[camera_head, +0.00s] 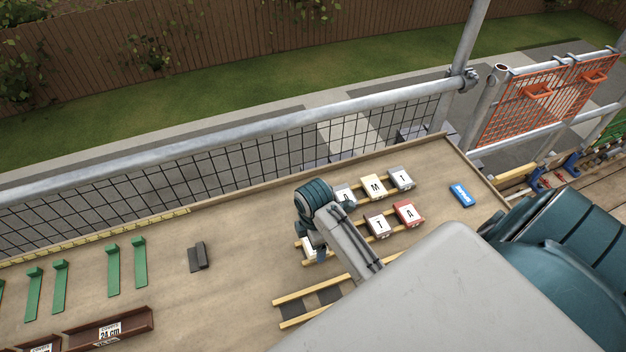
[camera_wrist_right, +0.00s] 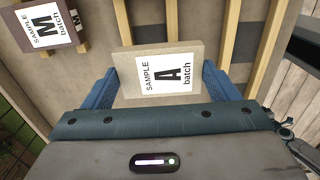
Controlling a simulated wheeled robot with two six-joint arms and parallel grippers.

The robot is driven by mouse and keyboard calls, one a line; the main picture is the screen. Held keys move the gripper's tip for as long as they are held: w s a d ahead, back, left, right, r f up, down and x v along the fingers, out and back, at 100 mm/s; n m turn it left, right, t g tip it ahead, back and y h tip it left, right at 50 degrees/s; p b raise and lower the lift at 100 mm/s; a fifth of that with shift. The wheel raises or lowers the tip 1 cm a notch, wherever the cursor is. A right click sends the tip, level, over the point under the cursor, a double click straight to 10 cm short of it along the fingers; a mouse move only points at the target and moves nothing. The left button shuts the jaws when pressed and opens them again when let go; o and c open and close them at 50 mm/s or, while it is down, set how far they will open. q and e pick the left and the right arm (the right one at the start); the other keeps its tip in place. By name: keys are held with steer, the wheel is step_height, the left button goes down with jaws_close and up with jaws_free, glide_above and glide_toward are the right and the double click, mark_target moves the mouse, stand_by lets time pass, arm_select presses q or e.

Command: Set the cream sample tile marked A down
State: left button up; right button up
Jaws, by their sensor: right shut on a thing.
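My left gripper is not in view.
Lettered sample tiles stand right of my gripper, among them a cream M tile (camera_head: 373,186) and a red A tile (camera_head: 407,213). Battens (camera_head: 300,319) with dark gaps lie in front. A blue object (camera_head: 461,195), dark grey piece (camera_head: 197,257) and green brackets (camera_head: 113,270) lie on the board.

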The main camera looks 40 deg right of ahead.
steer(key=shift+w+d, duration=0.15)
steer(key=shift+w, duration=0.1)
steer(key=shift+w+d+f+p, duration=0.1)
steer(key=shift+w+f+p, duration=0.05)
steer(key=shift+f+p, duration=0.45)
steer(key=shift+w+d+f+p, duration=0.1)
steer(key=shift+f+p, duration=0.25)
steer(key=shift+f, duration=0.7)
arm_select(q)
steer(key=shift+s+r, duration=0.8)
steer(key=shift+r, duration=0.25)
arm_select(e)
steer(key=shift+f, duration=0.2)
steer(key=shift+f, duration=0.3)
steer(key=o, duration=1)
steer(key=shift+f, duration=0.1)
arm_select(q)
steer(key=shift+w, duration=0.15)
